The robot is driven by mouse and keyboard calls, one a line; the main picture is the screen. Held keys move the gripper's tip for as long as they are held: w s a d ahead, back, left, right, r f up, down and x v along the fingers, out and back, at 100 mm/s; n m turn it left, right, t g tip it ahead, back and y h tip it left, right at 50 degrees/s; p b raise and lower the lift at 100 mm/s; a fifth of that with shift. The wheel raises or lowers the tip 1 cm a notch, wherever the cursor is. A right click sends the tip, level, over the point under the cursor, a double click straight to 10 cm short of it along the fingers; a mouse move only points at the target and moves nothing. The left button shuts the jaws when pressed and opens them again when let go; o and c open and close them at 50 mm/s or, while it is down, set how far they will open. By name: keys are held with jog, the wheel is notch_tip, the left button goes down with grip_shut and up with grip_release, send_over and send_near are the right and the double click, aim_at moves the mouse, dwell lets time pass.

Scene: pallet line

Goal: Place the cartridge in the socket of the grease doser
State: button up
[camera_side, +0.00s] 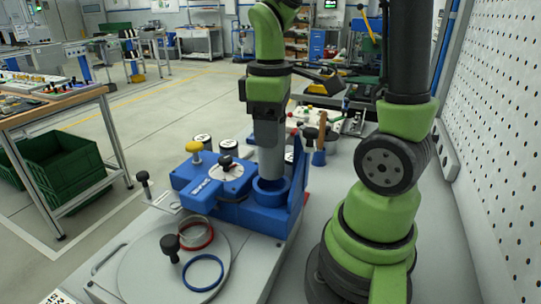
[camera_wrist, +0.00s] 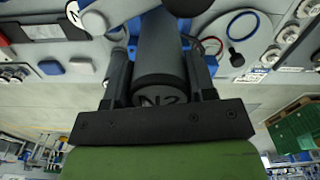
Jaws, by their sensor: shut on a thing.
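The cartridge (camera_side: 270,160) is a grey upright cylinder held under my gripper (camera_side: 268,128). In the wrist view the cartridge (camera_wrist: 162,55) lies between the two dark fingers, its near end marked "N2". My gripper is shut on it. The grease doser (camera_side: 228,208) is a blue block with a round blue socket (camera_side: 270,196) at its right front. The cartridge's lower end is at the socket's mouth. I cannot tell whether it is inside the ring or just above it; the wrist view hides that end.
A red ring (camera_side: 196,246) and a blue ring (camera_side: 203,286) lie on a round plate (camera_side: 150,278) at the front. A yellow knob (camera_side: 194,148) and a black knob (camera_side: 226,162) stand on the doser. A white perforated wall (camera_side: 500,130) is at the right.

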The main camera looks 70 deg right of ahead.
aim_at(270, 151)
jog(key=shift+f, duration=2.3)
jog(key=o, duration=1)
jog(key=shift+f, duration=0.15)
